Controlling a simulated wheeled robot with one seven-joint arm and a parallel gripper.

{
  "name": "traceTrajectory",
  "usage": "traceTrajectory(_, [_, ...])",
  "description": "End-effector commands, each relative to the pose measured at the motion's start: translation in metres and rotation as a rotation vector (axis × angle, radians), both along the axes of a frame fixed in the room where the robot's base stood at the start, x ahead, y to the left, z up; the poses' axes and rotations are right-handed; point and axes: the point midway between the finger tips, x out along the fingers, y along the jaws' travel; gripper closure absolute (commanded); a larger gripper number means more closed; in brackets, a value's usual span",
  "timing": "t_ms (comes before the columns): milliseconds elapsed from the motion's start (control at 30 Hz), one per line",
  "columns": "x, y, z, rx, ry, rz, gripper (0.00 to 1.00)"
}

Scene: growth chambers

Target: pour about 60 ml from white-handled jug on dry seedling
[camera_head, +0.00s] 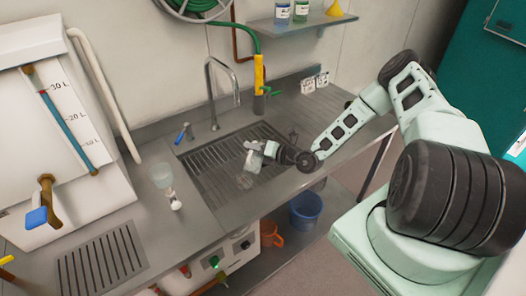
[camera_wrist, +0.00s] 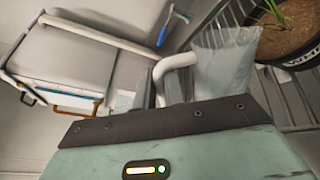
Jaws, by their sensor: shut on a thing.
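My gripper (camera_head: 262,149) is shut on the white handle (camera_wrist: 178,65) of a clear jug (camera_wrist: 225,58). In the head view the jug (camera_head: 250,160) is over the slatted sink grate, left of the gripper. I cannot tell how far it is tilted or how much liquid it holds. In the wrist view a round pot (camera_wrist: 288,52) of brown soil with a few thin green leaves (camera_wrist: 274,14) is at the upper right, just beyond the jug. The pot cannot be made out clearly in the head view. No stream of water shows.
A tall curved faucet (camera_head: 237,80) and a yellow-handled hose sprayer (camera_head: 259,75) rise behind the grate. A white tank (camera_head: 60,130) stands at left. Blue (camera_head: 306,209) and orange (camera_head: 271,233) buckets sit below.

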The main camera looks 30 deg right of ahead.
Motion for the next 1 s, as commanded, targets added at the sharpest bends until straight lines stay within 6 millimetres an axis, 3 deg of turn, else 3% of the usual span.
traceTrajectory(1000, [0.0016,-0.0019,0.0022,0.037,0.023,-0.001,1.00])
